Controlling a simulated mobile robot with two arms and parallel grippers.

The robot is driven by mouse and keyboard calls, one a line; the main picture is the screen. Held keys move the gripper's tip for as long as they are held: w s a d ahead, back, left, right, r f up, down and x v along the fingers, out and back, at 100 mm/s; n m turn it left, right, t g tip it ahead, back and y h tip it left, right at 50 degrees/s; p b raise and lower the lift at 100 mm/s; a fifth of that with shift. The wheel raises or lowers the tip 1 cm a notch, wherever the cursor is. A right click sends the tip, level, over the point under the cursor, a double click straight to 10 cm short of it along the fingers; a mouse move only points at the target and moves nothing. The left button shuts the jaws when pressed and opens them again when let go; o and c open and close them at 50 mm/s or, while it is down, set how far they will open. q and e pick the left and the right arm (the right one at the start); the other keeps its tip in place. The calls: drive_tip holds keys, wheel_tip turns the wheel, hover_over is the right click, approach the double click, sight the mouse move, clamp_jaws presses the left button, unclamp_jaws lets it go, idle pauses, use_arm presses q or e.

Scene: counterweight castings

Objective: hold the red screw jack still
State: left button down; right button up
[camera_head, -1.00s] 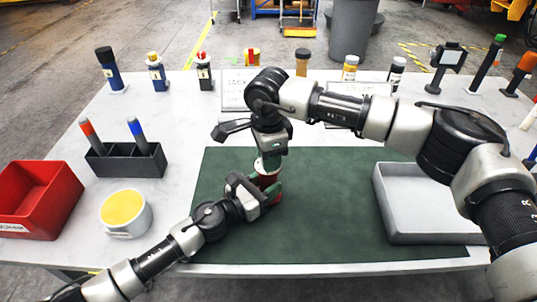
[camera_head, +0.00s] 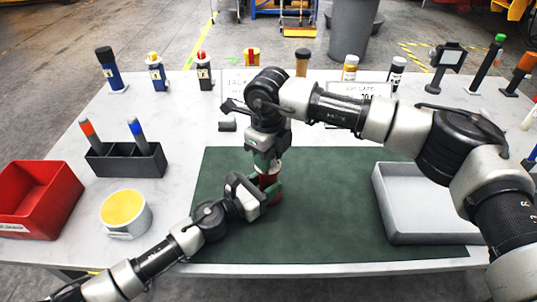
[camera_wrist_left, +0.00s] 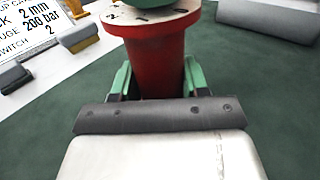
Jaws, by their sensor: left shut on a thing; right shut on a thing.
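The red screw jack (camera_head: 268,180) stands on the green mat (camera_head: 330,210), mostly hidden by my grippers in the head view. The left wrist view shows its red body (camera_wrist_left: 160,68) and a pale marked dial (camera_wrist_left: 150,20) on top. My left gripper (camera_head: 270,188) is shut around the red body, with a green finger on each side. My right gripper (camera_head: 268,158) comes from above and is shut at the top of the jack. What exactly its fingers grip is hidden; something green above the dial is cut off in the wrist view.
A grey tray (camera_head: 382,218) lies at the mat's right. A red bin (camera_head: 66,205), a yellow-filled cup (camera_head: 143,218) and a dark pen holder (camera_head: 125,165) stand left. Bottles and sign cards line the back. The mat's front is clear.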

drive_tip(key=shift+m, duration=2.1)
drive_tip(key=o, duration=0.9)
drive_tip(key=shift+r, duration=0.1)
wheel_tip(320, 180, up, 12)
drive_tip(key=shift+f, duration=0.1)
use_arm(q)
drive_tip(key=shift+c, duration=2.4)
unclamp_jaws()
